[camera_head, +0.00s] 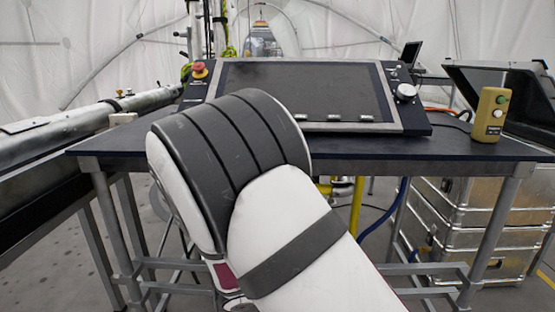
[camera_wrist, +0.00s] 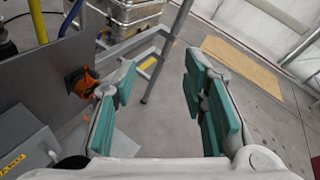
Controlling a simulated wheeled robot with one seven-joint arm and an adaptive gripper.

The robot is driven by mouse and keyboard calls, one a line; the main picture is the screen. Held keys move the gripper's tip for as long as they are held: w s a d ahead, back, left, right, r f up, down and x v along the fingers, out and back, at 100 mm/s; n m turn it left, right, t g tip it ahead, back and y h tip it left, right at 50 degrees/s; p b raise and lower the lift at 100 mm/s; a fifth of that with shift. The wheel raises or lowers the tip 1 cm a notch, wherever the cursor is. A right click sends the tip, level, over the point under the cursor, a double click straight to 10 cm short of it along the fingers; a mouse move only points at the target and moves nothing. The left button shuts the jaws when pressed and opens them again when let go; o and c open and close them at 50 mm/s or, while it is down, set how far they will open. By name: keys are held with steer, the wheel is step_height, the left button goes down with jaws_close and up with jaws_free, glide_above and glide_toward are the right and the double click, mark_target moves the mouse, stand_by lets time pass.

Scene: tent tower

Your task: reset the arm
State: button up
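My gripper (camera_wrist: 160,88) shows in the wrist view with its two teal-padded fingers spread wide apart. Nothing is between the fingers; grey floor shows through the gap. In the head view my white and dark grey arm fills the lower middle, in front of the table, and hides part of its front edge. The gripper itself does not show in the head view.
A dark table (camera_head: 480,146) carries a control console (camera_head: 300,90) with a red knob and a yellow button box (camera_head: 490,115). Metal cases (camera_head: 480,220) stand at right. The wrist view shows an orange rotary switch (camera_wrist: 81,82) on a grey panel close left, and open floor (camera_wrist: 180,120).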

steer(key=s+d+r+m+g+y, duration=0.35)
steer(key=s+d+r+m, duration=0.2)
steer(key=s+m, duration=0.3)
steer(key=s+d+r+m+g+y, duration=0.3)
steer(key=s+d+r+m+g, duration=0.3)
steer(key=s, duration=0.3)
steer(key=s+a+r+m+t+y, duration=0.2)
steer(key=s+a+m+y, duration=0.15)
steer(key=s+m, duration=0.4)
steer(key=s+a+r+m+t+y, duration=0.2)
steer(key=s+a+m+y, duration=0.15)
steer(key=s, duration=0.65)
step_height(320, 180, up, 30)
steer(key=d+m+t+p, duration=0.1)
steer(key=t+p, duration=0.2)
steer(key=p, duration=2.5)
steer(key=shift+d+f, duration=0.15)
steer(key=shift+f, duration=0.05)
steer(key=shift+w+t, duration=0.15)
steer(key=shift+t, duration=0.1)
